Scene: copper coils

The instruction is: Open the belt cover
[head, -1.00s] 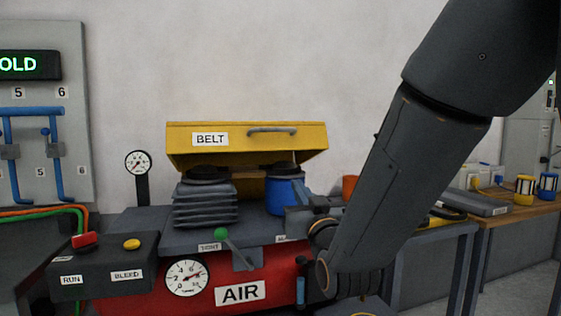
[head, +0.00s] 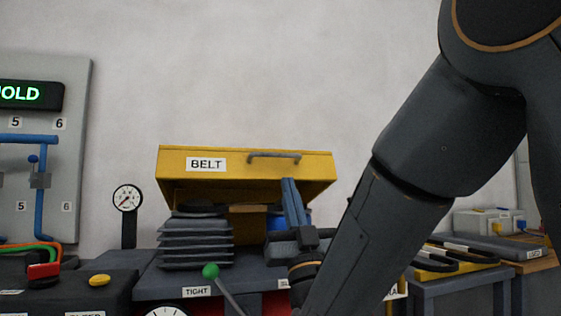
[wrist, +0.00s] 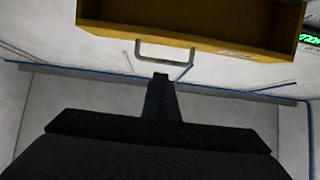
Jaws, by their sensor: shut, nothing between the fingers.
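The yellow belt cover (head: 225,185), with a BELT label and a grey bar handle (head: 275,156), stands raised over the compressor top, with a gap under its front. In the wrist view I see the cover (wrist: 225,42) from below, with its handle (wrist: 165,50) on the near edge. My gripper (head: 289,182) is shut and empty. It points upward in front of the cover's lower right part, below the handle. In the wrist view my fingertips (wrist: 161,76) lie just below the handle, seemingly apart from it.
A black ribbed block (head: 195,243) and a blue cylinder (head: 276,223) stand under the cover. A green-knobbed lever (head: 211,271) is in front. A gauge (head: 128,198) and button box (head: 75,285) are at left; a side table (head: 470,283) is at right.

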